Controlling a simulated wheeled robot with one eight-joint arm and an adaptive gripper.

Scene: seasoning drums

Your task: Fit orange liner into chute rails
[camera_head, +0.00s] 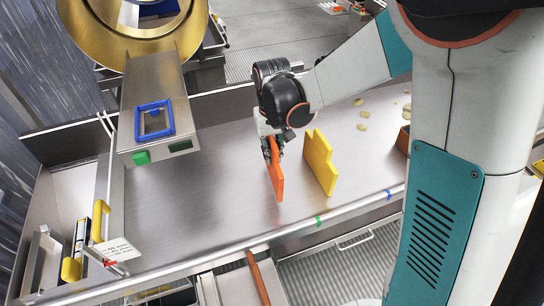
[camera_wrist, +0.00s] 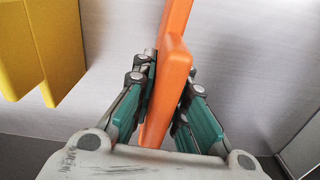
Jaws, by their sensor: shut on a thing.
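The orange liner (camera_head: 276,180) is a thin upright plate above the steel worktop, in the middle of the head view. My gripper (camera_head: 271,145) is shut on its upper part from above. In the wrist view the orange liner (camera_wrist: 166,90) runs between the two fingers of my gripper (camera_wrist: 171,78), one on each side. I cannot tell whether its lower edge touches the worktop. A yellow stepped plate (camera_head: 320,162) stands upright just to the right, apart from the orange liner. I cannot clearly identify the chute rails; a steel channel with a brown-orange strip (camera_head: 258,278) lies below the front edge.
The steel worktop (camera_head: 215,205) is clear left of the liner. A steel housing (camera_head: 153,105) with a blue frame and green button stands at the left. A white card (camera_head: 117,250) and yellow-ended parts sit at the front left. Pale round pieces lie at the back right.

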